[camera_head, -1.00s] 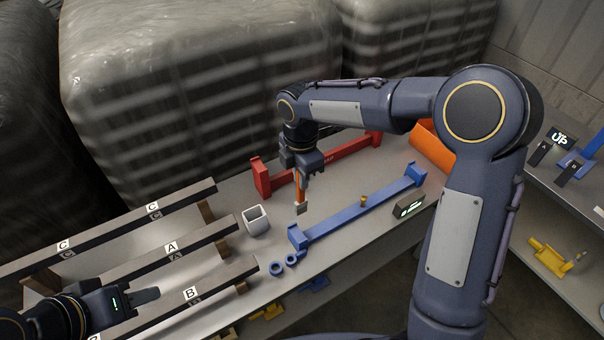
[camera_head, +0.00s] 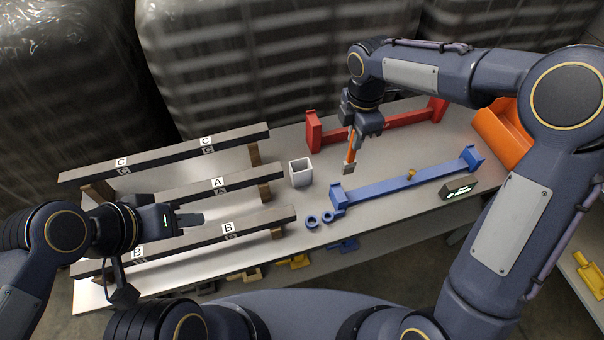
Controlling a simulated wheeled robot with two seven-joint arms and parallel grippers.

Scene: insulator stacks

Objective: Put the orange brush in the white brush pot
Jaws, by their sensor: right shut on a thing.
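The orange brush (camera_head: 351,150) hangs upright from my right gripper (camera_head: 354,131), its grey bristle end (camera_head: 348,169) pointing down over the table. My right gripper is shut on its upper part. The white brush pot (camera_head: 300,172) is a small square open cup standing on the table, to the left of the brush and apart from it. My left gripper (camera_head: 196,219) is at the left, above the rails, far from the pot and with nothing seen in it. Its fingers show edge-on, so their gap is unclear.
A red bracket (camera_head: 400,121) lies behind the brush and a blue bracket (camera_head: 400,187) in front. Two blue rings (camera_head: 312,221) lie near the pot. Dark rails marked A, B and C (camera_head: 170,153) fill the left. An orange bin (camera_head: 503,133) and a small display (camera_head: 459,189) are at the right.

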